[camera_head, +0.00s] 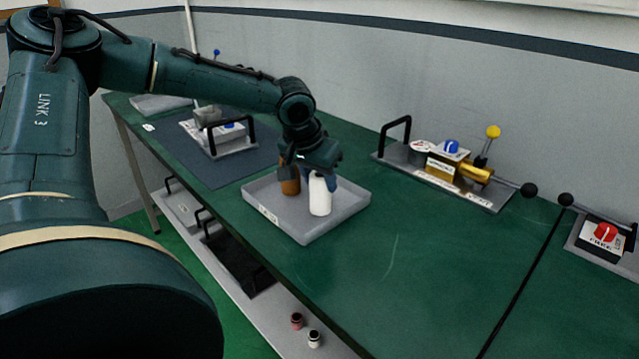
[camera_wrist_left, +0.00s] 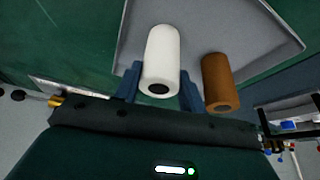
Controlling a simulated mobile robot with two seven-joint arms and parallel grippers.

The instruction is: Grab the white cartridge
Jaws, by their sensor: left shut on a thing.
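The white cartridge (camera_head: 320,195) stands upright in a grey tray (camera_head: 297,236) on the green table. My left gripper (camera_head: 322,180) reaches down over the tray and is shut on the white cartridge. In the left wrist view the white cartridge (camera_wrist_left: 161,58) sits between the two blue fingers of the gripper (camera_wrist_left: 160,88). A brown cartridge (camera_head: 290,182) stands just beside it to the left, and it shows to the right in the left wrist view (camera_wrist_left: 218,80), outside the fingers. My right gripper is not in view.
A device with a black handle (camera_head: 222,138) stands on a dark mat behind the tray. A device with a yellow-knobbed lever (camera_head: 450,168) and a red-button box (camera_head: 604,235) stand to the right. A lower shelf holds small bottles (camera_head: 314,338). The table's front middle is clear.

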